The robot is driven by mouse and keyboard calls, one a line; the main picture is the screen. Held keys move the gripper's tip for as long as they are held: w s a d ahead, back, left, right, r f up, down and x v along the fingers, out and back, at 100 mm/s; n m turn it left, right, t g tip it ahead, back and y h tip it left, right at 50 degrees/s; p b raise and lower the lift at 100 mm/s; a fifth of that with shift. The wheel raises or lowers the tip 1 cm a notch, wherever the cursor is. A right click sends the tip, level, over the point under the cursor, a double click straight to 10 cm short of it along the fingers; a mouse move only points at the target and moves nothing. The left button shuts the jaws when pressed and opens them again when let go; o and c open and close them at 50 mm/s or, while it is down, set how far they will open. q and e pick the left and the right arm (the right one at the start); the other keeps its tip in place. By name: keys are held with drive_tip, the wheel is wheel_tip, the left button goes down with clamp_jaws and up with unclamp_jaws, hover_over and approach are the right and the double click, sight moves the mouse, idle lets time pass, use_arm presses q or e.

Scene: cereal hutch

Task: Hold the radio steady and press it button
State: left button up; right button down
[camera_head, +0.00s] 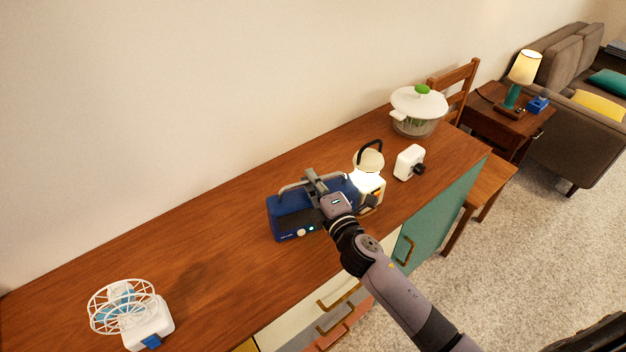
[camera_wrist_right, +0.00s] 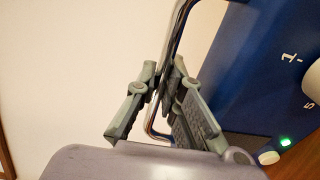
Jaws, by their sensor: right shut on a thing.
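The blue radio (camera_head: 288,225) stands on the wooden top of the cabinet, with a dark speaker front, small light-coloured controls (camera_head: 306,231) along its front and a silver carry handle (camera_head: 292,187). My right gripper (camera_head: 314,179) reaches over the radio from the front right and is shut on the handle. In the right wrist view the grey fingers (camera_wrist_right: 160,95) sit on either side of the silver handle bar (camera_wrist_right: 179,32). The radio's blue face (camera_wrist_right: 245,75) shows white marks, a lit green light (camera_wrist_right: 284,141) and a round white button (camera_wrist_right: 268,157). My left gripper is not in view.
A glowing lantern (camera_head: 368,162) stands close to the radio's right end. Right of it are a white device (camera_head: 409,162) and a lidded bowl (camera_head: 418,103). A white fan-like device (camera_head: 148,322) lies at the lower left. The cabinet top (camera_head: 200,240) between is clear.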

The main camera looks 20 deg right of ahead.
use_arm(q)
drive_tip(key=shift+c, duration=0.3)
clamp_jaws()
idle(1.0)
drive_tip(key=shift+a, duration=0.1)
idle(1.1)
